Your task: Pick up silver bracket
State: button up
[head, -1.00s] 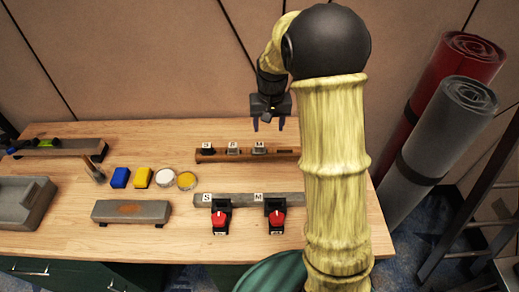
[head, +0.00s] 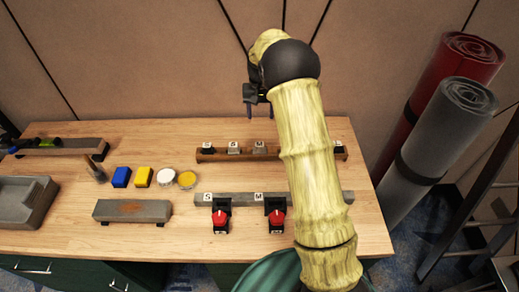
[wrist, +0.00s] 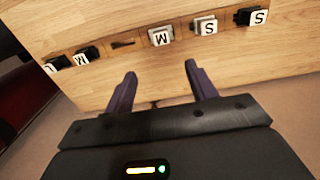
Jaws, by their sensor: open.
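Two silver brackets sit on the brown rear rail. One silver bracket has an S tag (head: 233,148) and the other an M tag (head: 259,148). The wrist view also shows the silver S bracket (wrist: 206,27) and the silver M bracket (wrist: 161,36), side by side. My gripper (head: 254,107) is above and behind the rail, near the wall. In the wrist view its two purple fingers (wrist: 160,72) are spread apart with nothing between them. They point toward the rail but are clear of the brackets. My arm hides part of the rail in the head view.
A black S bracket (wrist: 257,17) stands at one rail end. Black M (wrist: 87,56) and L (wrist: 54,64) brackets stand at the other, past an empty slot (wrist: 122,44). A grey front rail (head: 325,198) holds two red-and-black parts. Blue and yellow blocks and round tins stand left.

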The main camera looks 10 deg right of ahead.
jog(key=p, duration=0.3)
send_near(260, 144)
jog(key=f, duration=0.5)
jog(key=shift+w+d, duration=0.15)
jog(key=shift+w, duration=0.1)
jog(key=shift+s+f+p, duration=0.15)
jog(key=shift+f+p, duration=0.15)
jog(key=shift+f, duration=0.3)
jog(key=f+p, duration=0.1)
jog(key=f, duration=0.3)
jog(key=shift+a, duration=0.2)
jog(key=c, duration=1.2)
